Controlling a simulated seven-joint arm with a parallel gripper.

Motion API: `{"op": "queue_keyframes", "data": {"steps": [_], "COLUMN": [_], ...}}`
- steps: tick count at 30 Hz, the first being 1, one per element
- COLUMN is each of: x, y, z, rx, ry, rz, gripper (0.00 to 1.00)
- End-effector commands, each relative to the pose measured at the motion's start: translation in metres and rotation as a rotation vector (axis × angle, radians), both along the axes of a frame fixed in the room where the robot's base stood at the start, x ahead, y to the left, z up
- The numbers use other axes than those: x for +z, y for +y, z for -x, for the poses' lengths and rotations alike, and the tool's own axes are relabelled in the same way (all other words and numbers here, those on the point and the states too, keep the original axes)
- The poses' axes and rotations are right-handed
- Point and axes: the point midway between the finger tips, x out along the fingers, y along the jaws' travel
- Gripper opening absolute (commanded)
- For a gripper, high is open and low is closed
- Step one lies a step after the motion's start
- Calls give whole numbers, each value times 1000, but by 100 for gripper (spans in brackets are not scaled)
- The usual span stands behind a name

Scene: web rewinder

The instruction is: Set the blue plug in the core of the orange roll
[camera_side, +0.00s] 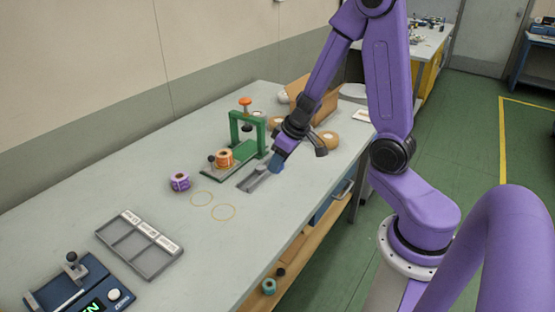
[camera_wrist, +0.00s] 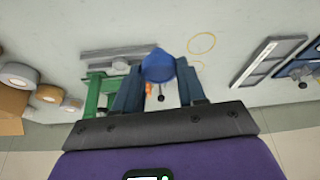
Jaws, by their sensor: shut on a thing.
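The orange roll (camera_side: 225,163) sits on the base of the green rewinder (camera_side: 235,133), left of its upright frame. My gripper (camera_side: 279,160) is in the air to the right of the frame, pointing down. In the wrist view my gripper (camera_wrist: 159,82) is shut on the blue plug (camera_wrist: 158,66), which shows between the fingertips. The plug also shows in the side view (camera_side: 276,163), small at the fingertips. In the wrist view a bit of orange shows behind the plug; I cannot tell whether it is the roll.
A grey slotted holder (camera_side: 248,183) lies below my gripper. A purple roll (camera_side: 179,182) and two yellow rings (camera_side: 223,212) are on the table. A grey compartment tray (camera_side: 140,267) and a blue device (camera_side: 85,290) stand nearer. Tan rolls (camera_side: 328,139) and a cardboard box (camera_side: 318,91) stand behind.

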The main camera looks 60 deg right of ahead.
Motion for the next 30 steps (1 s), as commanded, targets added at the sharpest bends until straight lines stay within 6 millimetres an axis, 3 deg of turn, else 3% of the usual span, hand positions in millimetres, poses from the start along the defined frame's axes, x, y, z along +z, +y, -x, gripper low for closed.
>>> {"op": "queue_keyframes", "data": {"steps": [9, 10, 11, 12, 21, 30], "x": [0, 0, 0, 0, 0, -3], "y": [0, 0, 0, 0, 4, 29], "z": [0, 0, 0, 0, -2, -6], "rx": [1, 1, 1, 0, -5, -42], "ry": [0, 0, 0, 0, -4, -11], "rz": [1, 1, 1, 1, 2, 1], "gripper": [12, 30, 21, 19, 19, 19]}}
